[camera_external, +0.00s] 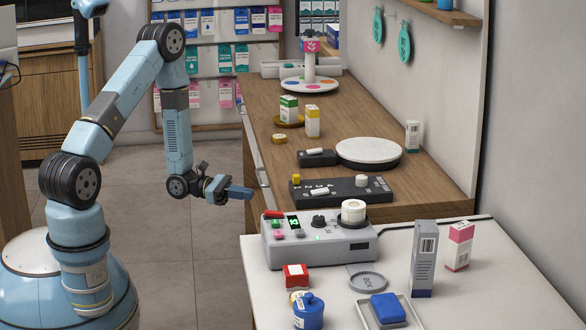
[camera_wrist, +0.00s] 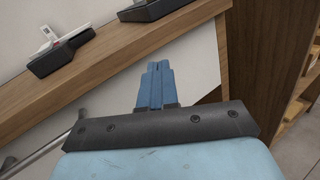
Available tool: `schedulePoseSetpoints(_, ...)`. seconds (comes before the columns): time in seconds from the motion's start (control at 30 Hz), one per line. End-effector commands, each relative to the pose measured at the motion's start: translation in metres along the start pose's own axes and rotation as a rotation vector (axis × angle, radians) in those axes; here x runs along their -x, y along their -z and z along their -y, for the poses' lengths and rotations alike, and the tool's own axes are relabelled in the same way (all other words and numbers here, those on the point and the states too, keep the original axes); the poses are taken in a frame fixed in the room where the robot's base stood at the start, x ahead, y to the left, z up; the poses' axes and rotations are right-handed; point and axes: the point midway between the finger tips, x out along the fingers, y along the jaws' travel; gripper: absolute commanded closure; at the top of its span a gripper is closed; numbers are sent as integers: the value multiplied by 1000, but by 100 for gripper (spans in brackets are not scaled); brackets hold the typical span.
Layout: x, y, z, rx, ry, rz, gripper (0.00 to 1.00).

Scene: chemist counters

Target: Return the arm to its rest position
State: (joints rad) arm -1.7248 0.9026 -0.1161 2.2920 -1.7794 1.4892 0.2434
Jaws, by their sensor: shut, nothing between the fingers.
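My arm is light blue with dark joints and bends up and over from its base at the left in the external view. My gripper (camera_external: 240,193) hangs over the floor, just left of the counter edge, and points right. Its blue fingers are shut together with nothing between them. In the wrist view the shut blue fingers of my gripper (camera_wrist: 157,72) show in front of the counter's pale front panel. They appear apart from the counter.
The wooden counter (camera_external: 352,122) runs along the right, with boxes and a round white plate (camera_external: 368,150). A grey device (camera_external: 318,245) stands on the white table (camera_external: 480,300) in front. A black tray (camera_wrist: 62,53) lies near the counter edge. Open floor (camera_external: 190,240) lies below my gripper.

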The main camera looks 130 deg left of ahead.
Motion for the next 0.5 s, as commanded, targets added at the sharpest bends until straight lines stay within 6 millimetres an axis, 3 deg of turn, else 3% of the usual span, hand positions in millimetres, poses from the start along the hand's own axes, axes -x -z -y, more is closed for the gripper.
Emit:
schedulePoseSetpoints(0.03,-17,-19,13,-35,78,7,100)
schedulePoseSetpoints(0.2,-59,-72,65,-146,336,21,100)
schedulePoseSetpoints(0.5,-97,-155,168,-374,765,43,100)
